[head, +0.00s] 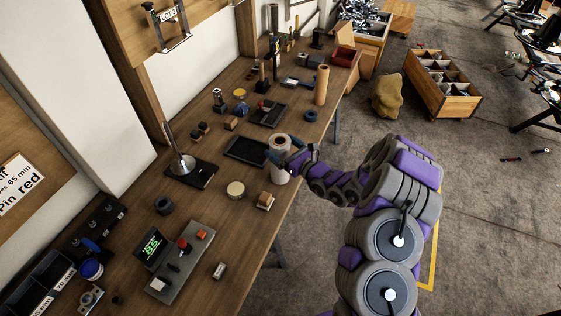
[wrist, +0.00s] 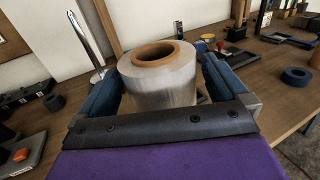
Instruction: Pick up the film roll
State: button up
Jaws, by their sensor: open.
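The film roll (head: 281,163) stands upright near the right edge of the wooden workbench in the head view. In the wrist view the film roll (wrist: 160,90) is a clear, silvery cylinder with a brown cardboard core showing at its top. My gripper (head: 279,147) reaches in from the right at the roll's upper part. In the wrist view my gripper (wrist: 160,85) is open, with one blue finger on each side of the roll. A small gap seems to show at the left finger; contact at the right finger is hard to tell.
On the workbench (head: 222,215), a black tray (head: 246,151) lies just behind the roll. A round tin (head: 236,189) and a wooden block (head: 265,200) stand in front of it. A tall brown tube (head: 321,85) stands farther back. The floor right of the bench holds a wooden crate (head: 441,98).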

aim_at(277, 143)
jog(key=x, duration=0.3)
jog(key=shift+w, duration=0.1)
jog(key=shift+c, duration=0.8)
jog(key=shift+a, duration=0.2)
jog(key=c, duration=0.7)
jog(key=shift+f, duration=0.1)
grip_shut()
